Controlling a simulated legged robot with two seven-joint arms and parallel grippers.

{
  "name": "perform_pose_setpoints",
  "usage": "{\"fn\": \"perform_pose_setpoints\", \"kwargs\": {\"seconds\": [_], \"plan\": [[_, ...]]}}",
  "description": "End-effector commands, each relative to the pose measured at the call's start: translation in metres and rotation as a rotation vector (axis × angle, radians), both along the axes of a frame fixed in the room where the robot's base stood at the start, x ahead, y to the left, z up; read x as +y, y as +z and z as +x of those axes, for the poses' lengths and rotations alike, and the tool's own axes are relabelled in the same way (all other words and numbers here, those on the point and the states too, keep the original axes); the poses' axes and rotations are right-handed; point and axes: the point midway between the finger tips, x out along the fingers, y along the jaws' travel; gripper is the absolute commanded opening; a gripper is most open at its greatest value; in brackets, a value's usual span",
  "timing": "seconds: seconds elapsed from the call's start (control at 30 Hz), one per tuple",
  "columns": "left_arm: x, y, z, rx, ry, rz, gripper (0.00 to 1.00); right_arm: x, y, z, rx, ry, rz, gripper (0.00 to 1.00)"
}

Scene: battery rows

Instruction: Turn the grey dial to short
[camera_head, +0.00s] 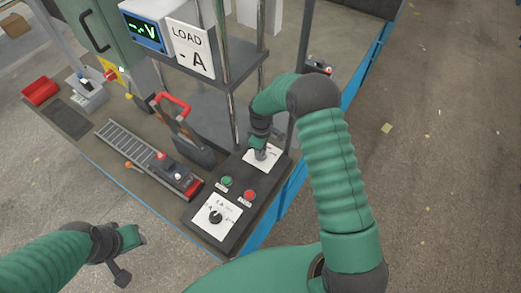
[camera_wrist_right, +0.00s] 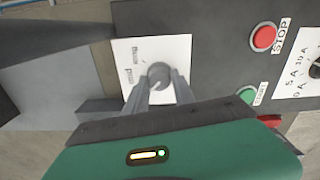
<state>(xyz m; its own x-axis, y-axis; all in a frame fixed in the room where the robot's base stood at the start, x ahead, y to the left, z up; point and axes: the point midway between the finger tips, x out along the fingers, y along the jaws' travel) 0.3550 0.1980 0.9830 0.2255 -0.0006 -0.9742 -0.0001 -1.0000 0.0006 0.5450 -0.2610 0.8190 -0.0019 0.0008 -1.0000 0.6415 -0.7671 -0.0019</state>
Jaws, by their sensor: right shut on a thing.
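The grey dial (camera_wrist_right: 158,74) stands on a white label plate (camera_wrist_right: 180,45) at one end of the dark control box (camera_head: 205,240). My right gripper (camera_wrist_right: 158,88) is shut on the dial, with one finger on each side of it. Small words are printed on the plate to the left of the dial in the right wrist view; they are too blurred to read surely. In the head view my right gripper (camera_head: 261,152) partly hides the dial and its plate. My left gripper (camera_head: 122,274) hangs empty at the lower left, off the bench; its jaw opening is unclear.
Beside the dial are a green button (camera_head: 227,181) and a red stop button (camera_head: 250,195), then a black knob (camera_head: 215,217). Metal posts and a shelf with a LOAD sign (camera_head: 190,47) rise behind. A red-handled lever (camera_head: 172,104) stands to the left.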

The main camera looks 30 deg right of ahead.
Motion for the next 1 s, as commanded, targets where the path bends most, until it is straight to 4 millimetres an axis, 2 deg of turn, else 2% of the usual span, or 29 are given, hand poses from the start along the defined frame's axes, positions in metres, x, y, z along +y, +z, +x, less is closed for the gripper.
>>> {"fn": "perform_pose_setpoints", "kwargs": {"seconds": [0.6, 0.63, 0.7, 0.8, 1.0], "plan": [[0.0000, 0.0012, 0.0000, 0.000, 0.000, 0.000, 0.36, -0.0037, 0.0004, -0.0016, 0.005, 0.046, -0.005, 0.00], [0.0000, 0.0012, 0.0000, 0.000, 0.000, 0.000, 0.36, -0.0037, 0.0004, -0.0016, 0.005, 0.046, -0.005, 0.32], [0.0000, 0.0012, 0.0000, 0.000, 0.000, 0.000, 0.36, -0.0035, 0.0004, -0.0014, 0.004, 0.045, -0.005, 0.41], [0.0000, 0.0011, 0.0000, 0.000, 0.000, 0.000, 0.36, -0.0027, 0.0003, -0.0009, 0.003, 0.045, -0.004, 0.52], [0.0000, 0.0010, 0.0000, 0.000, 0.000, 0.000, 0.36, -0.0017, -0.0002, 0.0001, 0.002, 0.046, -0.002, 0.52]]}}
